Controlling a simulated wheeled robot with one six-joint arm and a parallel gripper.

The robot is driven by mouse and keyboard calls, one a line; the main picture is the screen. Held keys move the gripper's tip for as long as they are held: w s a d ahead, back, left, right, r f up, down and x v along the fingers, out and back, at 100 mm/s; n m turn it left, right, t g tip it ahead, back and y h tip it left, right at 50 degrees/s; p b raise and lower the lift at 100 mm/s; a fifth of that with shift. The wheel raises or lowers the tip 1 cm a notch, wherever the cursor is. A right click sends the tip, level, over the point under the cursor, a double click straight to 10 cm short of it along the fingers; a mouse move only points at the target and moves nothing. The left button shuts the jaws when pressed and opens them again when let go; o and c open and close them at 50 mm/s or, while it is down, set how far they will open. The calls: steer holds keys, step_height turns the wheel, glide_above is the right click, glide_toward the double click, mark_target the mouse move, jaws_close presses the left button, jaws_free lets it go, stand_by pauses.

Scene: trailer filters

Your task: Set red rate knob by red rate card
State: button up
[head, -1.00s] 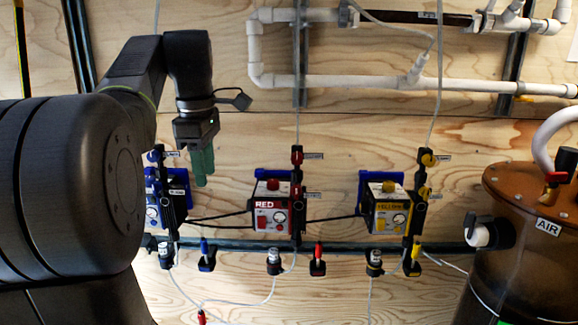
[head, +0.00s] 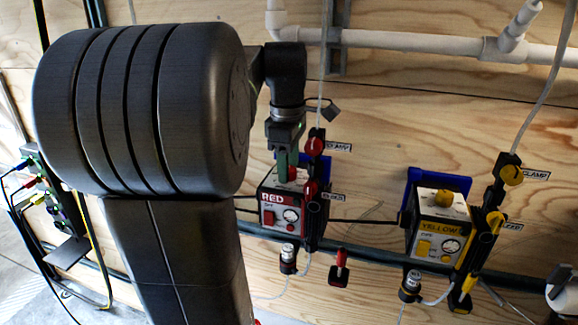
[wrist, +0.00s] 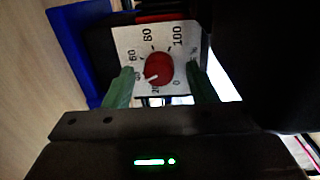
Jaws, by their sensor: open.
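The red pump box (head: 268,199), marked RED, is on the plywood wall near the middle of the head view. In the wrist view, its red rate knob (wrist: 159,66) sits on a white dial plate (wrist: 126,42) with numbers up to 100. The knob's white mark points to the low-number side, around 20 to 40. My gripper (head: 288,163) is at the top of the red box. Its green fingers are open, one on each side of the knob; contact cannot be told. I cannot make out a red rate card in either view.
Red valves (head: 314,146) on a black post stand just right of the gripper. The yellow pump box (head: 437,229) is farther right. White pipes (head: 420,40) run along the wall above. A blue bracket (wrist: 80,35) is beside the dial.

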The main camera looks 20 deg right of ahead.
steer(key=shift+f, duration=0.3)
steer(key=c, duration=1)
steer(key=shift+r, duration=0.1)
